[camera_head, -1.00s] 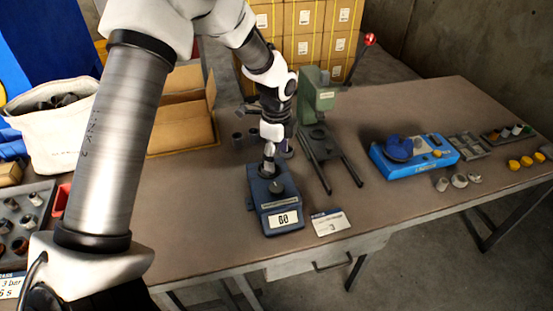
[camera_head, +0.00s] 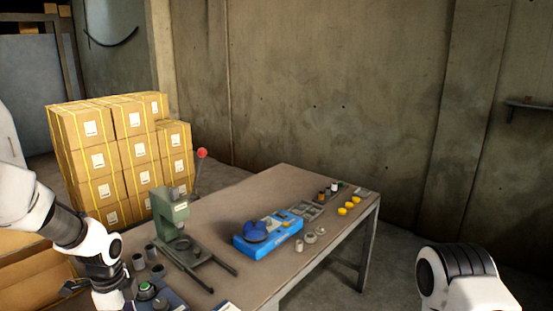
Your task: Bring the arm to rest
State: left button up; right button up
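The fingertips are not clear here, so I cannot tell whether the gripper is open or shut. A white and black part of my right arm shows at the bottom right, beyond the table edge. My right gripper is out of the frame.
A green press (camera_head: 169,213) with a red-knobbed lever stands on the brown table (camera_head: 230,283). A blue tray device (camera_head: 268,238), small metal cups (camera_head: 310,238) and yellow pieces (camera_head: 343,211) lie to its right. Stacked cartons (camera_head: 112,158) stand behind. Floor right of the table looks clear.

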pick_arm(q)
notch_tip(320, 180, down, 7)
jog(key=s+d+g, duration=0.1)
jog(key=s+g, duration=0.1)
jog(key=s, duration=0.1)
jog(key=s+d+f+n+g, duration=0.1)
jog(key=s+d+f+n, duration=0.3)
jog(key=s, duration=0.5)
jog(key=s+d+f+n, duration=0.1)
jog(key=s+f, duration=0.6)
jog(key=s, duration=0.2)
jog(key=s+d+f+n+g, duration=0.1)
jog(key=s+d+f+n, duration=0.3)
jog(key=s, duration=0.6)
jog(key=w+n+t, duration=0.1)
jog(key=n, duration=0.1)
jog(key=w+a+n+t, duration=0.1)
jog(key=w+n, duration=0.1)
jog(key=n, duration=0.1)
jog(key=w+n+t, duration=0.1)
jog(key=n+t, duration=0.1)
jog(key=shift+w+a+f+n, duration=0.2)
jog(key=shift+f+n, duration=0.15)
jog(key=shift+n, duration=0.05)
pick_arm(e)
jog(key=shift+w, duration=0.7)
pick_arm(q)
jog(key=shift+s, duration=0.1)
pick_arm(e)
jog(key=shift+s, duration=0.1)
